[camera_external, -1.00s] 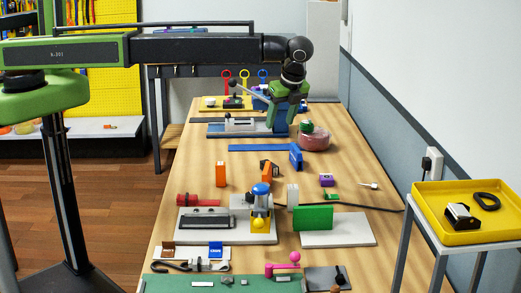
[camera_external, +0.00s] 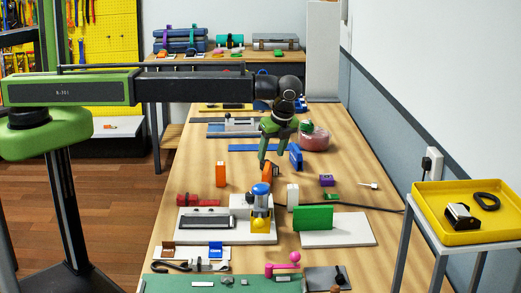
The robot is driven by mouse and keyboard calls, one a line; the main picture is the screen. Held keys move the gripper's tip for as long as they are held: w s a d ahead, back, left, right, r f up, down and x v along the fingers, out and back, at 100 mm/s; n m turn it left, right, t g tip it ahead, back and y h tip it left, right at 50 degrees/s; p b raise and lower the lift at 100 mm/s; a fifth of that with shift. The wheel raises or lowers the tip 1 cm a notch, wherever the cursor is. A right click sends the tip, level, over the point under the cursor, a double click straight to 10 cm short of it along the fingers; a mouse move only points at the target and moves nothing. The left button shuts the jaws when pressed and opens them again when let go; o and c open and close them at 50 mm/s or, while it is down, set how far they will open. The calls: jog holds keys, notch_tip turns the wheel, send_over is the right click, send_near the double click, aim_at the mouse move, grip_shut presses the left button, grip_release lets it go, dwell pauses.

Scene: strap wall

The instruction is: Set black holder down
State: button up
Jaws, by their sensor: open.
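My gripper (camera_external: 270,155) is open, with its green fingers pointing down over the middle of the wooden table. Its tips appear just above or behind an orange block (camera_external: 267,171) with a small dark piece beside it (camera_external: 275,167). I cannot tell whether this dark piece is the black holder, or whether the fingers touch it. Nothing is clearly seen between the fingers. A blue block (camera_external: 296,157) stands to the right of the fingers.
A pink round cushion (camera_external: 315,139) with a green thing on it is behind on the right. Another orange block (camera_external: 221,174) stands on the left. A white board with a yellow-and-blue device (camera_external: 260,208) and a green block (camera_external: 313,218) are nearer. A yellow tray (camera_external: 475,235) is on the right.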

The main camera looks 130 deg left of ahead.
jog(key=b+x, duration=0.4)
jog(key=x, duration=0.1)
jog(key=shift+w+a+f, duration=0.1)
jog(key=shift+w+f, duration=0.05)
jog(key=shift+w, duration=0.05)
jog(key=shift+r, duration=0.2)
grip_shut()
